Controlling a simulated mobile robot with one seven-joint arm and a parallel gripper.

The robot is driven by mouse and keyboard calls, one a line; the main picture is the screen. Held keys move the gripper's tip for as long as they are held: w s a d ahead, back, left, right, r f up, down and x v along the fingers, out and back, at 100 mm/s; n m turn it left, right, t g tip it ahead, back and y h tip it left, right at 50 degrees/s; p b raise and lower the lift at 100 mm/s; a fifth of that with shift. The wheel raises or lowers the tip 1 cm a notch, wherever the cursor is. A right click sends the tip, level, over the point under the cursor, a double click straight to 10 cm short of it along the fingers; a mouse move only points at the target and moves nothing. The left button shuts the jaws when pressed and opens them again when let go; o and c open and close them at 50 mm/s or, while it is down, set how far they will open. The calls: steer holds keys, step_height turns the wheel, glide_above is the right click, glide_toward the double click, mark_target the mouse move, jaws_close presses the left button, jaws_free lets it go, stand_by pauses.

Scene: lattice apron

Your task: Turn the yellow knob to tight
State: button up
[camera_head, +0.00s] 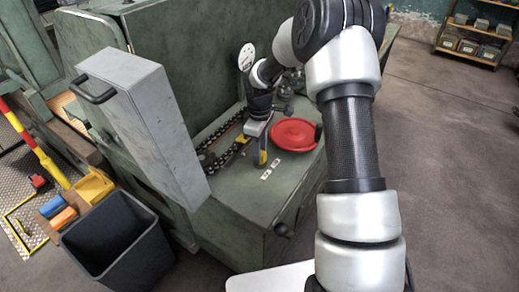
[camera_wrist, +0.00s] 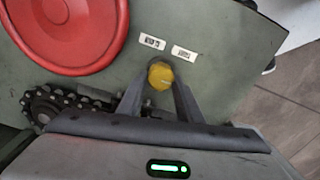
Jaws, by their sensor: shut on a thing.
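The yellow knob (camera_wrist: 160,75) sits on the green machine top, between the fingers of my gripper (camera_wrist: 159,86) in the wrist view. The fingers are shut on it, one at each side. In the head view my gripper (camera_head: 262,148) points down at the knob (camera_head: 262,158), which is mostly hidden by the fingers. Two small white labels, a left one (camera_wrist: 152,42) and a right one (camera_wrist: 184,53), lie beside the knob. Their lettering is too small to read surely. A dark mark on the knob's face is too faint to give its angle.
A red round dish-like part (camera_head: 295,133) lies right of my gripper. A dark chain (camera_wrist: 70,103) runs close by on the machine top. A grey box with a handle (camera_head: 140,115) stands at the left, above a dark bin (camera_head: 115,245). Open floor lies at the right.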

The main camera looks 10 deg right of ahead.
stand_by(0.4)
steer(key=o, duration=1)
steer(key=shift+o, duration=0.2)
step_height(320, 180, up, 18)
steer(key=p, duration=0.1)
steer(key=shift+f, duration=0.25)
